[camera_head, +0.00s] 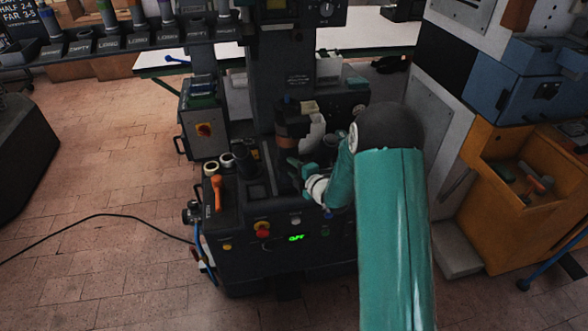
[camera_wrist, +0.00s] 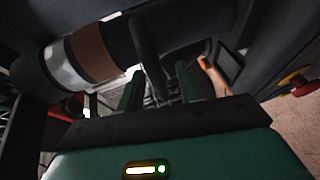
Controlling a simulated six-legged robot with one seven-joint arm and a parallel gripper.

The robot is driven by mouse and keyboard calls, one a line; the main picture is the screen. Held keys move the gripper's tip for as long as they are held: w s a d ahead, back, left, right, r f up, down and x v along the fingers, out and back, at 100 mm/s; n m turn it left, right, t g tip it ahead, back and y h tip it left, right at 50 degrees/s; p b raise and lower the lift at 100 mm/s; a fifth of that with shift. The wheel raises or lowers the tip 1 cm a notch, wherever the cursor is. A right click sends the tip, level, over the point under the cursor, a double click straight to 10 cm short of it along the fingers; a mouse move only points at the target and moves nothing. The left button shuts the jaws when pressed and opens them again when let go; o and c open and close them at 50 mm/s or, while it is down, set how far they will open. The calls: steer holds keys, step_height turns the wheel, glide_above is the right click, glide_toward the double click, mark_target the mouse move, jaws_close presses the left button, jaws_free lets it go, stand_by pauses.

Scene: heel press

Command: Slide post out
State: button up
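The press (camera_head: 285,215) stands in the middle of the head view, with a green readout on its front. My gripper (camera_head: 297,170) reaches in from the right at the press's working area, below a brown-banded cylinder (camera_head: 290,122). In the wrist view, my gripper (camera_wrist: 160,88) has its two green fingers apart. A dark upright bar (camera_wrist: 148,45), possibly the post, shows beyond and between them, with a visible gap to the right finger. I cannot tell if it touches the left finger. The dark cylinder with brown and white bands (camera_wrist: 92,52) lies to the left.
A labelled rack (camera_head: 140,43) runs along the upper left. An orange-yellow bin (camera_head: 520,195) stands at right. A black cable (camera_head: 100,216) crosses the open brick floor at left.

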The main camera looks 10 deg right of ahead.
steer(key=v, duration=1.3)
steer(key=shift+s, duration=0.3)
steer(key=shift+d+r, duration=0.1)
steer(key=shift+r, duration=0.05)
steer(key=s+d+r+m+g+h, duration=0.1)
steer(key=s+r+m+g+h, duration=0.1)
steer(key=r+m+h, duration=0.4)
steer(key=s+d+r+m+g+h, duration=0.1)
steer(key=s+r+m, duration=0.1)
steer(key=r+m, duration=0.5)
steer(key=s+a+r+m+g, duration=0.2)
steer(key=s+r+m, duration=0.1)
steer(key=s, duration=0.4)
steer(key=s+a+r+m+g, duration=0.2)
steer(key=s+r, duration=0.1)
steer(key=s, duration=0.5)
steer(key=s+a+r+m+g, duration=0.2)
steer(key=s+a+r+m, duration=0.1)
steer(key=s, duration=0.5)
steer(key=shift+m+y, duration=0.3)
steer(key=shift+y, duration=0.1)
